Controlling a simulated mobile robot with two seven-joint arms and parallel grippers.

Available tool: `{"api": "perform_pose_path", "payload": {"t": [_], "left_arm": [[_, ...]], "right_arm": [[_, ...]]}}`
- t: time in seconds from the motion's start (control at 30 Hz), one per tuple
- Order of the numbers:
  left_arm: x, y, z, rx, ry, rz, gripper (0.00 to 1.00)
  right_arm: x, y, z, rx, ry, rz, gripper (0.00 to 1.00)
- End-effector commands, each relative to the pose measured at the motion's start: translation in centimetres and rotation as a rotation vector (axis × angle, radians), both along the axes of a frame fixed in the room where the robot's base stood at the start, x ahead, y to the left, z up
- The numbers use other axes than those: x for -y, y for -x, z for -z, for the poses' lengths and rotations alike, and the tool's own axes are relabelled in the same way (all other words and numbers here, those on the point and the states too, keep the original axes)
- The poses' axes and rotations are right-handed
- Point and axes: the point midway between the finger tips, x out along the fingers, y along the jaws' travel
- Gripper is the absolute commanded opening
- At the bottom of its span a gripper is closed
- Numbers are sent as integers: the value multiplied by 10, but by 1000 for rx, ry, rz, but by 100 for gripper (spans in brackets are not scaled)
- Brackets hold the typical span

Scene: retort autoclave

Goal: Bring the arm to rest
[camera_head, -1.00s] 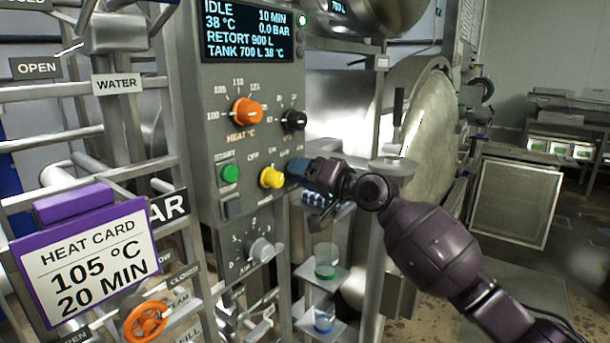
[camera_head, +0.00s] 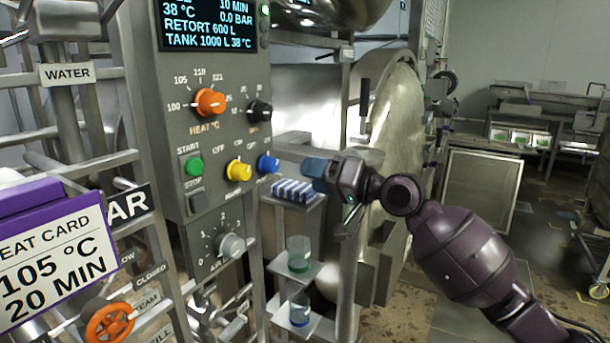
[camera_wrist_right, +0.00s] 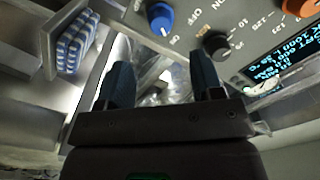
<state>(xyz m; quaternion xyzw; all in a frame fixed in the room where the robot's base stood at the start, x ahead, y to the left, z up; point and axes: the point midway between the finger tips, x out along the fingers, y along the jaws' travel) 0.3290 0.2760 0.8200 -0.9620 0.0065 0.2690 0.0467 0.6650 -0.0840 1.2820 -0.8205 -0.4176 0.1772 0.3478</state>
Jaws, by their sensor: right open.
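My right arm (camera_head: 460,250) comes in from the lower right in the head view, dark purple. Its gripper (camera_head: 312,172) has blue fingertips and is just right of the control panel's blue knob (camera_head: 267,164), apart from it. In the right wrist view the two blue fingers of the gripper (camera_wrist_right: 157,80) stand apart with nothing between them. The blue knob (camera_wrist_right: 160,17) shows beyond and above the fingers there. My left gripper is not in view.
The grey control panel (camera_head: 215,75) carries orange, black, yellow and green controls. A shelf with a blue-and-white striped block (camera_head: 294,190) and small cups (camera_head: 299,254) stands below the gripper. The round retort door (camera_head: 393,120) is behind.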

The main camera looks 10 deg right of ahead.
Motion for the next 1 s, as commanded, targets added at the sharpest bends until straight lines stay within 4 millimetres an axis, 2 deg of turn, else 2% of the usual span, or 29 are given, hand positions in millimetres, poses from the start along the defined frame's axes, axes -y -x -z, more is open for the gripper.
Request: {"api": "perform_pose_path", "payload": {"t": [0.43, 0.73, 0.87, 1.0], "left_arm": [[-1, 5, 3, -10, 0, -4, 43], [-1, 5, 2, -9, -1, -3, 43], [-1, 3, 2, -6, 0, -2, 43], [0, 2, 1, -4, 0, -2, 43]], "right_arm": [[1, 1, -1, 27, 14, 0, 60], [12, -8, -19, 387, 224, 159, 60], [23, -8, -4, 500, 311, 244, 60], [40, -2, 35, 575, 414, 341, 60]]}}
